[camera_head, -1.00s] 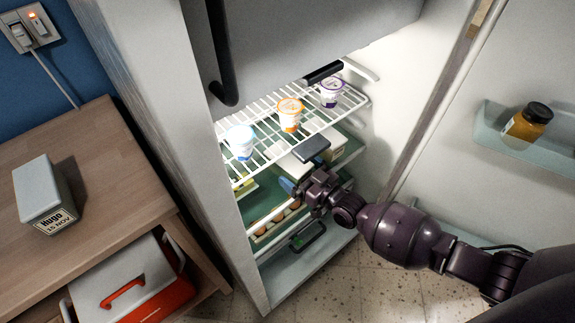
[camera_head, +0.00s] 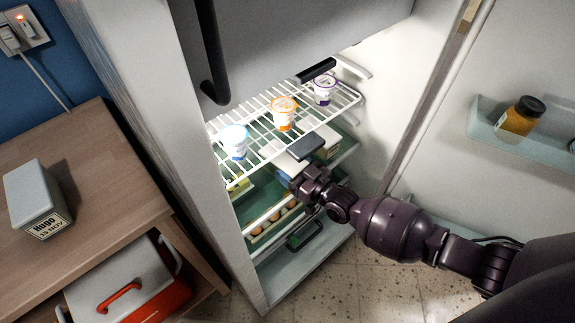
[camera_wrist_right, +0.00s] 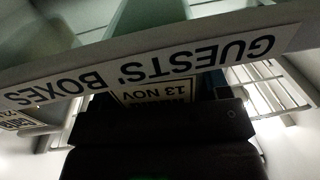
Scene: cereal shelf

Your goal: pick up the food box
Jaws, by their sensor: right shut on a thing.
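The food box is a blue box (camera_head: 284,176), partly hidden by my right gripper (camera_head: 297,184) inside the open fridge, below the wire shelf. In the right wrist view, the blue box (camera_wrist_right: 207,84) has a pale label reading "13 NOV", upside down. My right gripper (camera_wrist_right: 155,103) is shut on this box; its dark fingers cover much of the front. The gap between the box and its support cannot be seen. My left gripper is not in view.
A "GUESTS' BOXES" strip (camera_wrist_right: 140,68) crosses close by in the wrist view. Several yogurt cups stand on the wire shelf (camera_head: 259,143) above; an egg tray (camera_head: 270,223) lies below. The fridge wall (camera_head: 170,130) is left, the open door (camera_head: 470,185) right.

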